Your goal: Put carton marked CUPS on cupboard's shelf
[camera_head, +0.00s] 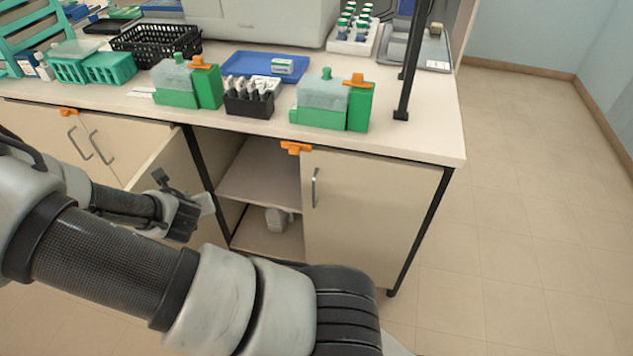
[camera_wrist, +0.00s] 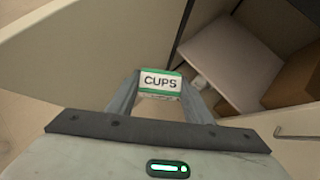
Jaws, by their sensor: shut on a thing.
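The carton marked CUPS (camera_wrist: 161,83), white with green edges, is held between the two fingers of my gripper (camera_wrist: 160,92) in the wrist view. In the head view my gripper (camera_head: 196,210) is at the left of the open cupboard, in front of its opening. A small pale piece shows at the gripper's tip there; I cannot tell whether it is the carton. The cupboard's shelf (camera_head: 258,180) is a bare-looking board halfway up. The shelf also shows in the wrist view (camera_wrist: 232,58), beyond and to the right of the carton, apart from it.
An open door (camera_head: 160,165) stands left of the opening; a shut door (camera_head: 370,210) is at its right. A pale object (camera_head: 276,219) sits on the cupboard floor. Brown box-like shapes (camera_wrist: 297,78) show at the wrist view's right. The bench top (camera_head: 430,135) overhangs with staining gear.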

